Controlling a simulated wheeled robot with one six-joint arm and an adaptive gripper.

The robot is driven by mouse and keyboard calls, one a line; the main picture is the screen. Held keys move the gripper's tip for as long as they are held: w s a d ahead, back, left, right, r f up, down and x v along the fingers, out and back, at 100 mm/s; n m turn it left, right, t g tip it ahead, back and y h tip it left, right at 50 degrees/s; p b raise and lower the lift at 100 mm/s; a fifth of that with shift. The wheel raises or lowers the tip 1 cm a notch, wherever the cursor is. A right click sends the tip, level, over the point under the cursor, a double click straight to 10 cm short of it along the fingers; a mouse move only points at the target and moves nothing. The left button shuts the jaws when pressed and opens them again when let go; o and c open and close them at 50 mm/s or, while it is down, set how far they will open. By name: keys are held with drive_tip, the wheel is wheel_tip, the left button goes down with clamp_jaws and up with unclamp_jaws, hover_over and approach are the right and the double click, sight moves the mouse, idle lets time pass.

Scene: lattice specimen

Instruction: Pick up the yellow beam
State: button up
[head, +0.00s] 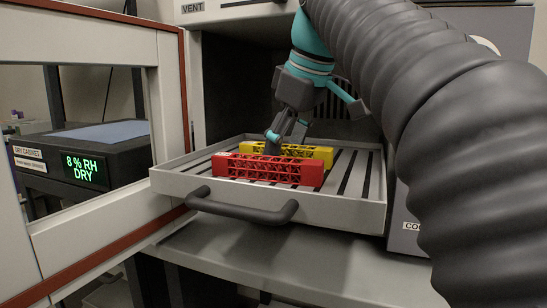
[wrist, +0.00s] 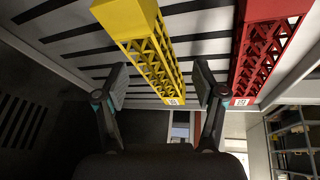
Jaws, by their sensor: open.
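The yellow lattice beam (head: 316,152) lies on the slatted tray (head: 345,214), behind the red lattice beam (head: 268,170) and roughly parallel to it. My gripper (head: 285,137) is over the yellow beam, pointing down, and hides part of it. In the wrist view the yellow beam (wrist: 150,50) runs between the two open fingers of my gripper (wrist: 160,78), with a small printed tag at its end. The red beam (wrist: 264,45) is to the right, outside the fingers. I cannot tell whether a finger touches the yellow beam.
The tray is pulled out of a dark chamber and has a raised rim and a front handle (head: 243,208). An open door (head: 85,225) with a window stands at the left. A dry cabinet (head: 85,160) with a green display is behind it. The tray's right side is bare.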

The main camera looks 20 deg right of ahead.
clamp_jaws()
idle(0.4)
